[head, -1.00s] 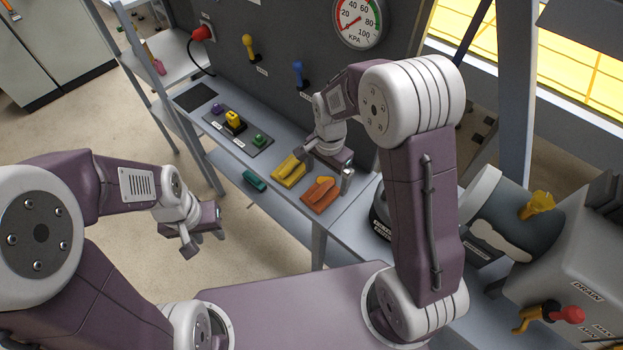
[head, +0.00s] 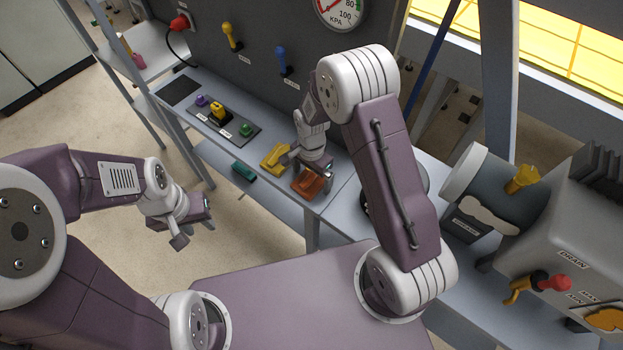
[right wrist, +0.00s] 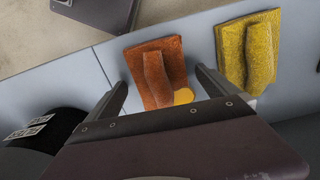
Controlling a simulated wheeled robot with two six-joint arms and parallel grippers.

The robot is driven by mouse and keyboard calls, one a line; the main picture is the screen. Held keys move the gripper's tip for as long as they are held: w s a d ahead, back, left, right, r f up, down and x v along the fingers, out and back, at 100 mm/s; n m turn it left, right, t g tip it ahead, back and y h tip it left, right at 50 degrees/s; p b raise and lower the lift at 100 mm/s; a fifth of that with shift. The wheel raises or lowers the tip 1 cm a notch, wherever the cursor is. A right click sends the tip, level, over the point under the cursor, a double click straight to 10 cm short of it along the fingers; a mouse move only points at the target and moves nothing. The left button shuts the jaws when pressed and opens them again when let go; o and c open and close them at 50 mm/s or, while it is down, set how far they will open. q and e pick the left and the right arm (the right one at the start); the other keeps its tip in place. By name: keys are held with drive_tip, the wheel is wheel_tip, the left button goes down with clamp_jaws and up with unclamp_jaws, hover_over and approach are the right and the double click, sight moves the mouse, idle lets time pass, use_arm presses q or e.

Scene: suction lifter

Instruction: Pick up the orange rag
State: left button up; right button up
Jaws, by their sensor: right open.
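The orange rag (head: 307,184) lies on the grey bench shelf, folded with a raised ridge along its middle. It also shows in the right wrist view (right wrist: 156,72). My right gripper (head: 312,176) is open above the rag. In the right wrist view its fingers (right wrist: 162,85) stand on either side of the rag's near part, with the ridge between them. I cannot tell how high they are above the shelf. My left gripper (head: 194,233) is open and empty, away from the bench over the floor side.
A yellow rag (head: 275,158) lies just left of the orange one, close to my right gripper. A teal rag (head: 243,171) lies further left, lower down. A panel with coloured knobs (head: 225,120) is beyond. A grey machine (head: 575,235) stands at the right.

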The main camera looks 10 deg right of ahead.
sight(311, 174)
drive_tip(key=c, duration=1.6)
wheel_tip(311, 174, up, 10)
drive_tip(key=shift+r+p, duration=0.1)
drive_tip(key=shift+p, duration=0.2)
